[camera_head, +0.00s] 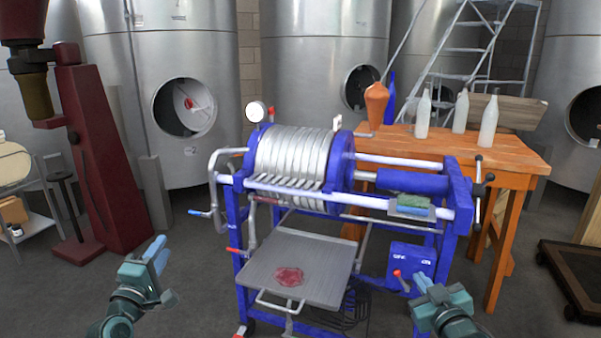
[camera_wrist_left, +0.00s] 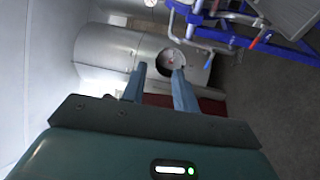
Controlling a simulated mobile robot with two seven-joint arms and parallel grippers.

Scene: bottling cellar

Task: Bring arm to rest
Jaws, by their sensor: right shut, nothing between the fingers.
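My left gripper (camera_head: 157,252) is raised over the floor to the left of the blue filter press, pointing away from me. In the left wrist view its two blue fingers (camera_wrist_left: 157,80) stand apart with nothing between them, so it is open and empty. My right gripper (camera_head: 416,279) is in front of the press, near its lower right blue box. Its fingers are shut and hold nothing that I can see. Neither gripper appears to touch anything.
The blue filter press (camera_head: 345,160) stands ahead, with a grey tray (camera_head: 300,258) bearing a red patch. A wooden table (camera_head: 470,142) with several bottles stands behind it. A dark red machine (camera_head: 95,150) is at the left; steel tanks (camera_head: 325,45) line the back. Floor between is clear.

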